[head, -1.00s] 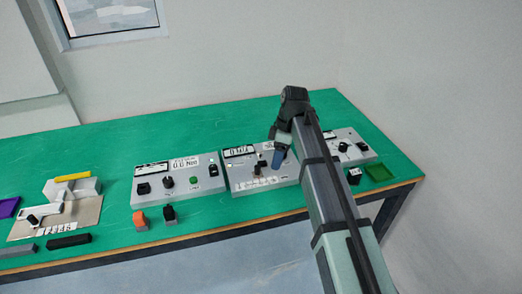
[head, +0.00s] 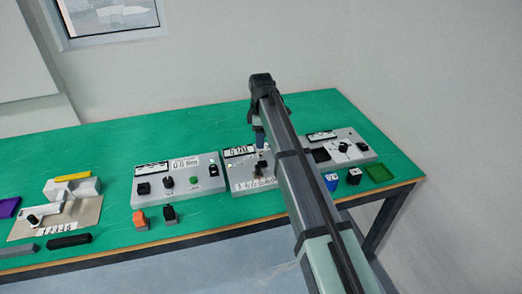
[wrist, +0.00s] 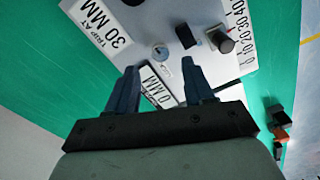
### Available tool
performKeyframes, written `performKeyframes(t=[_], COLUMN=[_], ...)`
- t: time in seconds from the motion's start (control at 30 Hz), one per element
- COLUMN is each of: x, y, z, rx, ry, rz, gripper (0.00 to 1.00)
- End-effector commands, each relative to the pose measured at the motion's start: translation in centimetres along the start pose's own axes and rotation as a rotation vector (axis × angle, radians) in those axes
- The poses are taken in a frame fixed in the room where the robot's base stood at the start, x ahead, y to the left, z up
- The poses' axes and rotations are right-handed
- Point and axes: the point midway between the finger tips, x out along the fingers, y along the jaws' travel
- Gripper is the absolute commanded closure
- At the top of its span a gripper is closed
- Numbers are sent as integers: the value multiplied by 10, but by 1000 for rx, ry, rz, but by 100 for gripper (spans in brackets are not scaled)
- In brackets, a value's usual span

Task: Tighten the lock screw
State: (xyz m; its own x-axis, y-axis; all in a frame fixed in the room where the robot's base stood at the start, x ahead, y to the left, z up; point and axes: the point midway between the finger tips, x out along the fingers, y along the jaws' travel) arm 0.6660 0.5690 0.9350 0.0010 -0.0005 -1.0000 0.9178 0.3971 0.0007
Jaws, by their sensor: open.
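My gripper (head: 259,138) is over the back part of the middle grey panel (head: 240,181) in the head view, pointing down. A display reading "0 MM" (wrist: 158,90) shows between the fingers. My arm hides part of the panel in the head view.
A left panel (head: 150,205) with knobs and a green button stands beside the middle one, and another panel (head: 365,155) stands to the right. Orange (head: 140,219), blue (head: 331,182) and black blocks and a green tray (head: 380,172) lie near the front edge.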

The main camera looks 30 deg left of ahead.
Motion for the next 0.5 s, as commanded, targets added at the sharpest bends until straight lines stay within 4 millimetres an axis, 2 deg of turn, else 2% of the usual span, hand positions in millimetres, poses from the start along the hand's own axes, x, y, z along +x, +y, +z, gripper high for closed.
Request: performKeyframes(t=[0.1, 0.3, 0.5], x=[22, 48, 60], y=[-1, 0, 0], z=[0, 0, 0], rx=[0, 0, 0], ry=[0, 0, 1], rz=[-1, 0, 1], gripper=[48, 48, 48])
